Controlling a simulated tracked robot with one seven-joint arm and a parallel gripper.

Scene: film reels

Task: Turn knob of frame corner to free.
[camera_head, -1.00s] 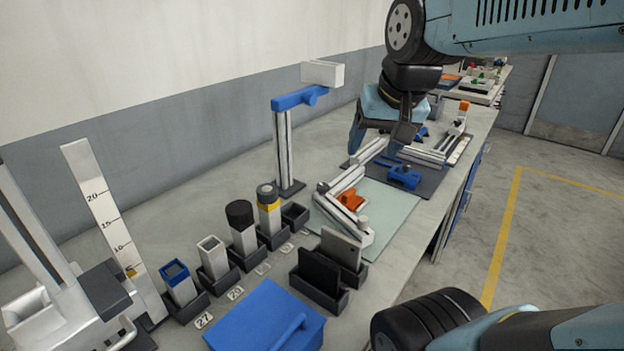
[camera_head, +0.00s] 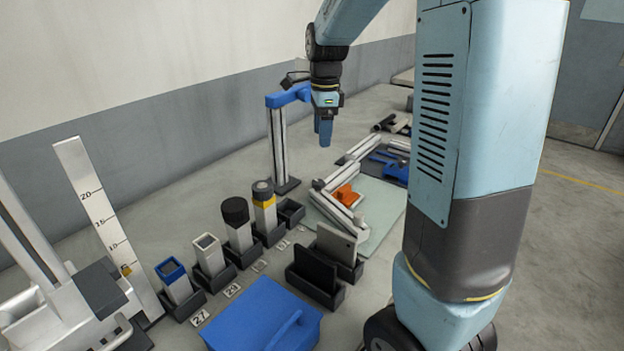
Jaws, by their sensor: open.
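A frame corner of pale aluminium profiles (camera_head: 338,207) lies on a light green mat, with an orange bracket (camera_head: 343,195) on it. A small dark round part, possibly a knob (camera_head: 318,184), shows at its left end; it is too small to tell its setting. A second profile piece with a blue part (camera_head: 392,168) lies behind it, partly hidden by my arm. My gripper (camera_head: 323,138) points down, open and empty, in the air in front of the blue-armed post, above and behind the frame corner and apart from it.
A post with a blue arm (camera_head: 292,96) stands behind the frame. Several cups and holders (camera_head: 238,222) line the bench at centre left. A blue box (camera_head: 262,318) is in front, beside a black slotted rack (camera_head: 318,278). A scale board (camera_head: 100,215) stands at left.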

